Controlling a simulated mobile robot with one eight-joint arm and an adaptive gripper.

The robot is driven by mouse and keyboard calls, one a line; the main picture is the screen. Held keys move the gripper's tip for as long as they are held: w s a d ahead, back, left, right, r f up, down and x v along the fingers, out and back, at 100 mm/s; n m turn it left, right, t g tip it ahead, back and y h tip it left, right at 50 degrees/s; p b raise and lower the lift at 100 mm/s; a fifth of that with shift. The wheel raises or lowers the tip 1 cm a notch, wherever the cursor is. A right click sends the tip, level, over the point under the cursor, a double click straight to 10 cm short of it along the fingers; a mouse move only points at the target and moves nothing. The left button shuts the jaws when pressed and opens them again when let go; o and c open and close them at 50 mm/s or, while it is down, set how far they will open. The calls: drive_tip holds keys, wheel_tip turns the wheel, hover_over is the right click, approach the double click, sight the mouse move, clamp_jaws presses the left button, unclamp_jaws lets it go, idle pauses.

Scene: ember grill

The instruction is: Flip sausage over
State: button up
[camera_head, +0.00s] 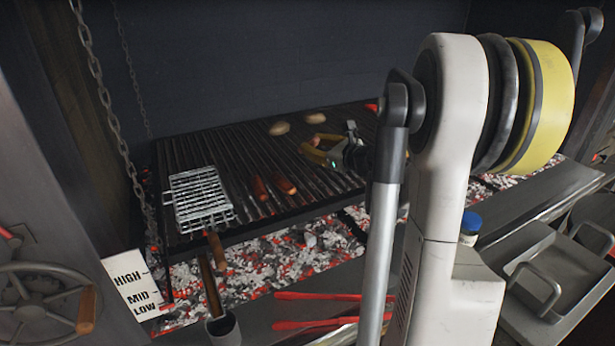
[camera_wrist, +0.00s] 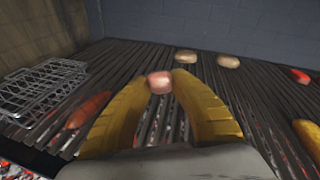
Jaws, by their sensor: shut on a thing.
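My gripper (camera_head: 314,149) has yellow fingers and is over the middle of the grill grate. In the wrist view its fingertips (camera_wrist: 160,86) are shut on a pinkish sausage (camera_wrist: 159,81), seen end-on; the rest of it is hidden. In the head view a bit of this sausage (camera_head: 316,139) shows at the fingertips. Two reddish-brown sausages (camera_head: 260,188) (camera_head: 285,184) lie on the grate to the left and nearer. One sausage (camera_wrist: 88,110) lies left of the fingers in the wrist view. Whether the held sausage touches the grate I cannot tell.
A wire grill basket (camera_head: 198,197) lies on the grate's left side. Two round pale pieces (camera_head: 279,128) (camera_head: 315,118) sit at the back. A red piece (camera_wrist: 299,76) is at the right. Hot coals (camera_head: 270,264) and red-handled tongs (camera_head: 318,296) are in front.

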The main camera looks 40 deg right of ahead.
drive_tip(key=m, duration=0.1)
drive_tip(key=m+h, duration=0.1)
drive_tip(key=m+p, duration=0.1)
drive_tip(key=shift+w+a+r+m+g+h, duration=0.1)
drive_tip(key=shift+a+r+m+g+h, duration=0.05)
drive_tip(key=shift+r+m+g+h, duration=0.2)
drive_tip(key=shift+m+h, duration=0.35)
drive_tip(key=shift+m, duration=0.2)
drive_tip(key=f+b, duration=0.1)
drive_tip(key=f, duration=0.1)
drive_tip(key=w+f+b, duration=0.1)
drive_tip(key=b, duration=0.1)
drive_tip(key=w+f+b, duration=0.1)
drive_tip(key=f, duration=0.1)
drive_tip(key=shift+d+f, duration=0.3)
drive_tip(key=shift+d, duration=0.05)
drive_tip(key=shift+s+a+f+b, duration=0.1)
drive_tip(key=shift+s+f+b, duration=0.15)
drive_tip(key=shift+b, duration=0.2)
drive_tip(key=shift+w, duration=0.1)
drive_tip(key=o, duration=0.7)
drive_tip(key=shift+r, duration=0.1)
drive_tip(key=shift+c, duration=0.2)
drive_tip(key=o, duration=0.6)
